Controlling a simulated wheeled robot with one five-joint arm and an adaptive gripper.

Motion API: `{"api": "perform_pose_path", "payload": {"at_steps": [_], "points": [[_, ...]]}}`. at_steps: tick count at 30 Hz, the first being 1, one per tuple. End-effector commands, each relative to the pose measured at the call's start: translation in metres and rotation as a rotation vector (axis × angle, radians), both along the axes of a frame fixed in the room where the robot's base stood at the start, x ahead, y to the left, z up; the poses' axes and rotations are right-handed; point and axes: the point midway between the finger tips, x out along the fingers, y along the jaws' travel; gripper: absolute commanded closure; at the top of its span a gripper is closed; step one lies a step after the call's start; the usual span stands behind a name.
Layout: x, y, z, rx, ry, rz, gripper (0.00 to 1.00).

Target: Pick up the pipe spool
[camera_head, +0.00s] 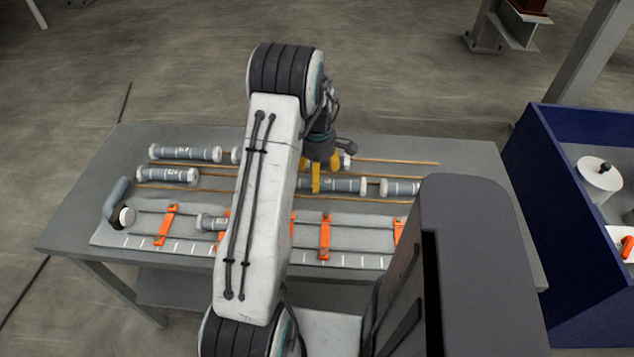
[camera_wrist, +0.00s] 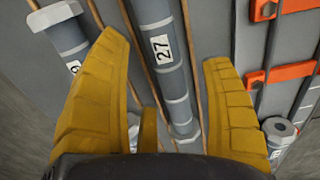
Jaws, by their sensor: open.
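Several grey pipe spools with pale end flanges lie on the table. My gripper (camera_head: 322,175) has yellow fingers, which are open and point down over the front row, at a grey spool (camera_head: 340,185). In the wrist view, a spool labelled 27 (camera_wrist: 175,85) lies between the spread fingers of my gripper (camera_wrist: 163,50), with a visible gap on each side. The fingers do not grip it. Which spool the task means cannot be told.
Another labelled spool (camera_wrist: 68,38) lies left of 27, beyond thin rods (camera_wrist: 139,45). A fixture with orange clamps (camera_head: 325,237) runs along the table's front, with a short spool (camera_head: 211,222) in it. A dark elbow pipe (camera_head: 117,200) stands at left. A blue bin (camera_head: 560,215) stands right.

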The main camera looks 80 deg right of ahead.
Motion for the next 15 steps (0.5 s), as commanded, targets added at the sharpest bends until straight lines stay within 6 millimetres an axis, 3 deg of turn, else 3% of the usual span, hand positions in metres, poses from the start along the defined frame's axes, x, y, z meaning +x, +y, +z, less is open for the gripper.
{"api": "perform_pose_path", "payload": {"at_steps": [6, 15], "points": [[0.001, 0.001, -0.024, 0.002, 0.000, -0.001, 0.27], [0.001, 0.001, -0.032, -0.001, 0.000, -0.001, 0.27]]}}
